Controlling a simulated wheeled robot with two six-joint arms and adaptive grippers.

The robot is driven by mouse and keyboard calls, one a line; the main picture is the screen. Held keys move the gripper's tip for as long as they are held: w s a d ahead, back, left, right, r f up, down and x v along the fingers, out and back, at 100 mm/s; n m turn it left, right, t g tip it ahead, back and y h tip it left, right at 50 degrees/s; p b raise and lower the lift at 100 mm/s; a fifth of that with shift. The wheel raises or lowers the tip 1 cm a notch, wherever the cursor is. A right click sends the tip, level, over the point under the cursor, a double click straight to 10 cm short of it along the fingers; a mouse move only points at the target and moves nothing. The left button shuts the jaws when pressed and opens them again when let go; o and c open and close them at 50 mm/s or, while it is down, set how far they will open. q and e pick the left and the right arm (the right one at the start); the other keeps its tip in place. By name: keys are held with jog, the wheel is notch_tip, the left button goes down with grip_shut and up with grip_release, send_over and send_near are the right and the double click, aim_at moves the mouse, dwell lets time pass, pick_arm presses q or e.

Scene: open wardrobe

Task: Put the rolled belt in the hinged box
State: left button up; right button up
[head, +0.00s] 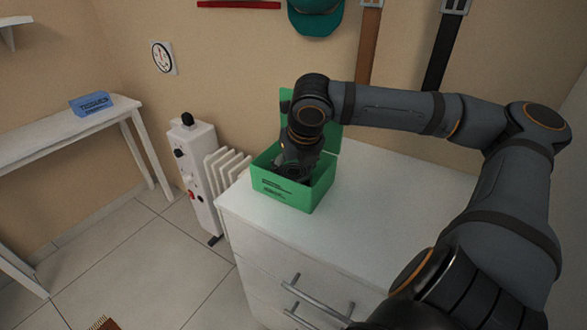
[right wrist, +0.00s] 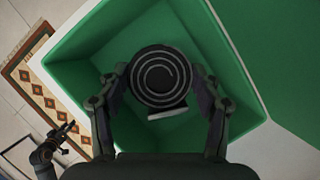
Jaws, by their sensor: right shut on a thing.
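The green hinged box (head: 287,192) stands on the white drawer cabinet with its lid (head: 330,138) raised at the back. My right gripper (head: 292,172) reaches down into the box. In the right wrist view, the black rolled belt (right wrist: 160,75) shows its spiral end between the two fingers of the right gripper, which is shut on it. The box's green inner walls (right wrist: 222,50) surround the belt. I cannot tell whether the belt touches the box floor. Part of my left gripper (right wrist: 62,137) shows small at the lower left of the right wrist view; its jaws are unclear.
The white cabinet top (head: 355,215) is clear right of the box. A white radiator (head: 200,165) stands left of the cabinet. A blue box (head: 91,103) lies on a white bench (head: 60,132). Belts (head: 369,40) and a teal cap (head: 316,15) hang on the wall.

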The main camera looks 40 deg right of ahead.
aim_at(297, 176)
jog(key=o, duration=1)
jog(key=shift+c, duration=0.2)
pick_arm(q)
jog(key=shift+r, duration=0.15)
pick_arm(e)
jog(key=shift+r, duration=0.2)
jog(key=p+v, duration=0.2)
jog(key=v, duration=0.4)
jog(key=shift+r, duration=0.2)
pick_arm(q)
jog(key=s+a+f+p, duration=0.2)
jog(key=s+f, duration=0.4)
jog(key=f, duration=0.2)
jog(key=shift+a+f, duration=0.35)
jog(key=shift+f, duration=0.05)
pick_arm(e)
jog(key=v, duration=0.5)
jog(key=shift+s+r, duration=0.15)
jog(key=shift+s, duration=0.05)
